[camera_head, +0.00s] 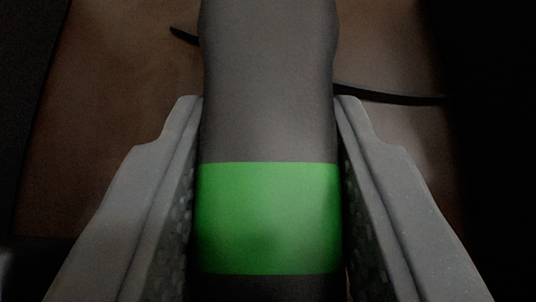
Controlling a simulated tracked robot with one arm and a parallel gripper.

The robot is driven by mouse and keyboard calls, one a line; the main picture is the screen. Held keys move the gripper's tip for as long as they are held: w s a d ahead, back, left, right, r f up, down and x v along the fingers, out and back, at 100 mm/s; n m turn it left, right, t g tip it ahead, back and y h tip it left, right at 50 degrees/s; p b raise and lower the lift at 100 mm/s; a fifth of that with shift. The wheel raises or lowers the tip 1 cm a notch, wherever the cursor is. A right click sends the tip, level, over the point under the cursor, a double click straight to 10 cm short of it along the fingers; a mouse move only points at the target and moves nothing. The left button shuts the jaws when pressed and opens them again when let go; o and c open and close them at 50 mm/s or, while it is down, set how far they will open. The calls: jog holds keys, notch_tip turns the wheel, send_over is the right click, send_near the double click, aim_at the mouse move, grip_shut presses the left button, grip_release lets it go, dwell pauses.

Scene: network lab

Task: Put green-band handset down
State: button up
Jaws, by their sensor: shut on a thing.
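The green-band handset (267,90) is a dark grey body with a bright green band (267,217) around it. It runs up the middle of the head camera view, and its top and bottom ends are cut off by the frame. My gripper (268,110) is shut on the handset, with one grey finger along each side, near the green band. The gap between the handset and the surface behind it cannot be judged.
A brown surface (115,110) lies behind the handset. A thin black cable or strip (395,97) crosses it behind the handset. Dark areas border the surface at the left and right, and what they are cannot be made out.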

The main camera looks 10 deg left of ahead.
jog(key=o, duration=1.1)
jog(key=p+v, duration=0.2)
jog(key=v, duration=1)
jog(key=shift+d+r, duration=0.1)
